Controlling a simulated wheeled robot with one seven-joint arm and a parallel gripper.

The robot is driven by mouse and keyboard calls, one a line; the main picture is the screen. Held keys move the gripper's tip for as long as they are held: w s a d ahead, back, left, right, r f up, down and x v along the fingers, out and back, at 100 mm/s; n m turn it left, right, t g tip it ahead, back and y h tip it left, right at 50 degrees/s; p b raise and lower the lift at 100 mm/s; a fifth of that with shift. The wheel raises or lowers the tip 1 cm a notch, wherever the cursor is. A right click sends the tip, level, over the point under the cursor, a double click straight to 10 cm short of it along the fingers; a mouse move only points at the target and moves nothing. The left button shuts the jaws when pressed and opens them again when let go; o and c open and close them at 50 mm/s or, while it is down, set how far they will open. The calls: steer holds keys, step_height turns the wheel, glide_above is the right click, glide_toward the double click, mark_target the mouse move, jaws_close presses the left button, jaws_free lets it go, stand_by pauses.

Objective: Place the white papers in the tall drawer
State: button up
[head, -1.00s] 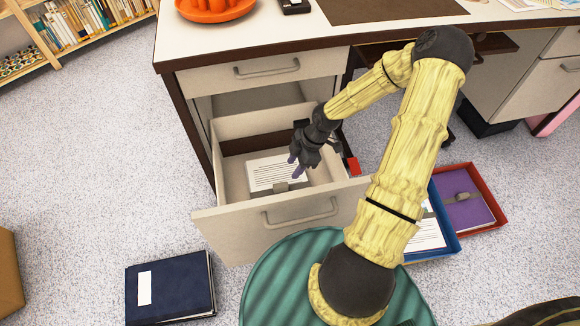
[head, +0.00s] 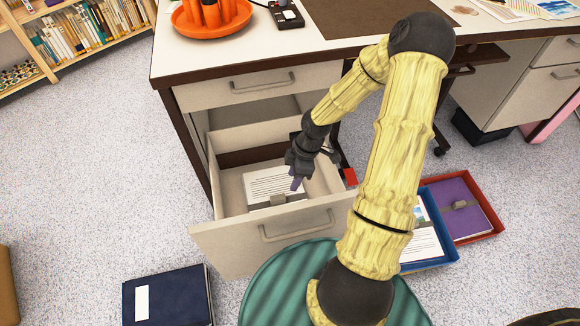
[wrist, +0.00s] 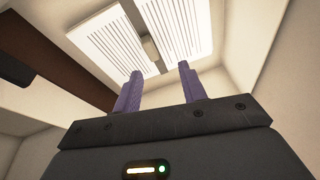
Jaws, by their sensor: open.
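The white papers (head: 270,184), printed with dark lines, lie inside the open tall drawer (head: 228,244) of the desk. A grey clip sits on their near edge. In the wrist view the papers (wrist: 110,42) lie beyond my fingertips, with the clip at their middle. My gripper (head: 296,180) is over the drawer, at the right part of the papers. Its two purple fingers (wrist: 160,74) are apart with nothing between them. I cannot tell how far the fingertips are above the papers. My gripper hides part of the drawer's inside right.
A shallower closed drawer (head: 258,84) is above the open one. A blue tray (head: 432,262) with papers and a red tray (head: 497,228) with a purple folder (head: 462,208) lie on the floor at right. A navy binder (head: 180,297) lies at front left.

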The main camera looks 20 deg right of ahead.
steer(key=s+a+r+m+t+h, duration=0.1)
steer(key=s+a+r+m, duration=0.1)
steer(key=s+r+m, duration=0.2)
steer(key=s+a+r+m+t+h, duration=0.1)
steer(key=s+a+r+m+h, duration=0.1)
steer(key=r+m, duration=0.8)
step_height(320, 180, up, 5)
steer(key=s+a, duration=0.1)
steer(key=s, duration=0.1)
steer(key=shift+s+f+m+t, duration=0.15)
steer(key=shift+s+m+t, duration=0.15)
steer(key=shift+m+t, duration=0.1)
steer(key=w+p+v, duration=0.1)
steer(key=p+v, duration=0.7)
steer(key=shift+w+r, duration=0.3)
steer(key=shift+w, duration=0.15)
steer(key=shift+c, duration=0.6)
